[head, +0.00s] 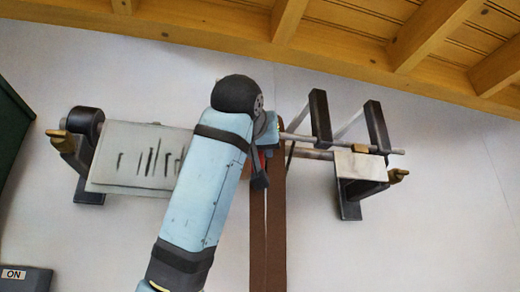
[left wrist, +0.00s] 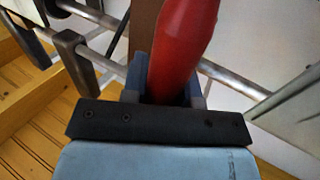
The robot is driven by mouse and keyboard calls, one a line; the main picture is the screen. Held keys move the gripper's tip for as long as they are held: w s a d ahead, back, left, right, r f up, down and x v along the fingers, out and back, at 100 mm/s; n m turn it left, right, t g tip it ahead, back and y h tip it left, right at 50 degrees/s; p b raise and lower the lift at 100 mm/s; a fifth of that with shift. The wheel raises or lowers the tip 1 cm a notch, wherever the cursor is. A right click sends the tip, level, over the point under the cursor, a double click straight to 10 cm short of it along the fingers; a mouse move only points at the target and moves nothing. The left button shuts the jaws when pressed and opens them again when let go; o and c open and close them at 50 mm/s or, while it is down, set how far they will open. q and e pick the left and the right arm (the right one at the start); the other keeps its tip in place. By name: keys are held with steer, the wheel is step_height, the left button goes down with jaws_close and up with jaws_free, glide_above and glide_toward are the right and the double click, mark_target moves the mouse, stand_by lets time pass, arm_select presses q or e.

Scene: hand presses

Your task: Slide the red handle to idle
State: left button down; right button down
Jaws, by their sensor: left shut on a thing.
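The red handle (left wrist: 180,45) runs from the top edge of the left wrist view down between the fingers of my left gripper (left wrist: 165,90). The gripper is shut on it. In the head view only a sliver of red shows beside my blue arm, near the top of a brown vertical bar (head: 276,225). My left gripper (head: 268,130) is mostly hidden there behind its own wrist. No idle mark can be made out. My right gripper is in neither view.
A metal rail (head: 310,153) with dark brackets (head: 319,118) runs across the white wall to the right. A pale scratched plate (head: 135,160) hangs left of my arm. An "ON" sign (head: 14,274) is at bottom left. Wooden beams (head: 432,30) cross the top.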

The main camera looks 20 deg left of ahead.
arm_select(q)
steer(key=c, duration=0.9)
jaws_free()
steer(key=shift+d, duration=0.1)
steer(key=shift+c, duration=0.2)
steer(key=shift+o, duration=0.3)
steer(key=shift+w+d, duration=0.1)
steer(key=shift+d, duration=0.05)
steer(key=shift+s, duration=0.4)
steer(key=s+d+b, duration=0.1)
steer(key=s+b, duration=0.6)
steer(key=s, duration=0.6)
steer(key=shift+d+b, duration=0.35)
steer(key=shift+d, duration=0.05)
